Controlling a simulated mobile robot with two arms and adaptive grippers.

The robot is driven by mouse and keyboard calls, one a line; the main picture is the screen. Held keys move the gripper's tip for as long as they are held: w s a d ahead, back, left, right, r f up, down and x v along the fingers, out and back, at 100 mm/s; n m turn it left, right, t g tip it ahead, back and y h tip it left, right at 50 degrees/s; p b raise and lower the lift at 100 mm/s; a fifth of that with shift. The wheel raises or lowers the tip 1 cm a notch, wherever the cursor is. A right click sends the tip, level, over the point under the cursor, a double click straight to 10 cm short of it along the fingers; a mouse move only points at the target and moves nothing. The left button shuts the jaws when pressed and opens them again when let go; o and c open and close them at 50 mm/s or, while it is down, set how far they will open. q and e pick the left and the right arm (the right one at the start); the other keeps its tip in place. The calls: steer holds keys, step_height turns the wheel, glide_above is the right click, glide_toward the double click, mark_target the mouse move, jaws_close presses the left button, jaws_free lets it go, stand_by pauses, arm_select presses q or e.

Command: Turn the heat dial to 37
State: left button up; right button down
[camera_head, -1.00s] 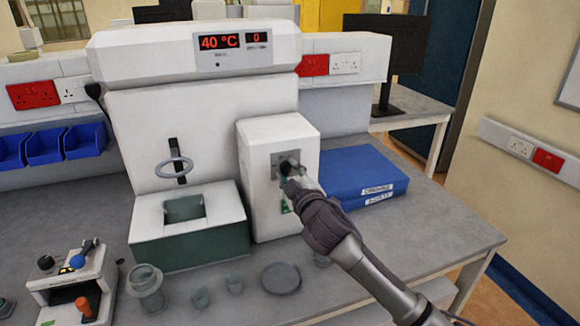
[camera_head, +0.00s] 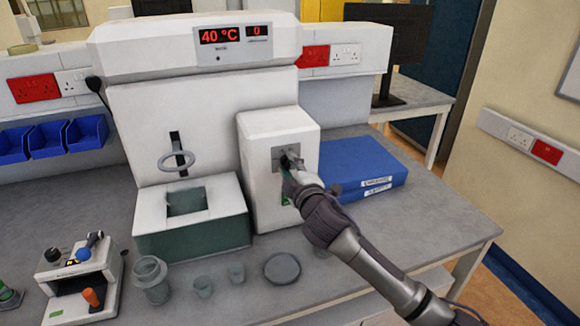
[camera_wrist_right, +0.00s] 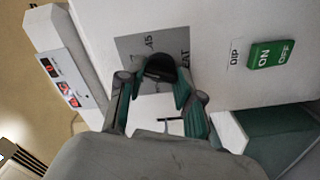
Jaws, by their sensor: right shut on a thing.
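The heat dial (camera_wrist_right: 160,69) is a black knob on a grey plate (camera_wrist_right: 128,47) on the front of the white box (camera_head: 262,190). The plate's printed marks are partly hidden; "45" and part of a word ending in "AT" show in the right wrist view. My right gripper (camera_head: 291,163) is at the dial, and its green-padded fingers (camera_wrist_right: 154,98) are shut on it from both sides. The dial's pointer cannot be made out. The display (camera_head: 233,36) above reads 40 °C in red, with 0 beside it. My left gripper is not in view.
A green ON/OFF switch (camera_wrist_right: 270,54) marked DIP sits near the dial. Glass jars (camera_head: 151,280), a dish (camera_head: 282,268) and a tool stand (camera_head: 75,285) are along the bench front.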

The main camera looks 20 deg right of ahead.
steer(key=c, duration=0.8)
jaws_free()
steer(key=shift+o, duration=0.2)
steer(key=s, duration=1.2)
steer(key=shift+d, duration=0.15)
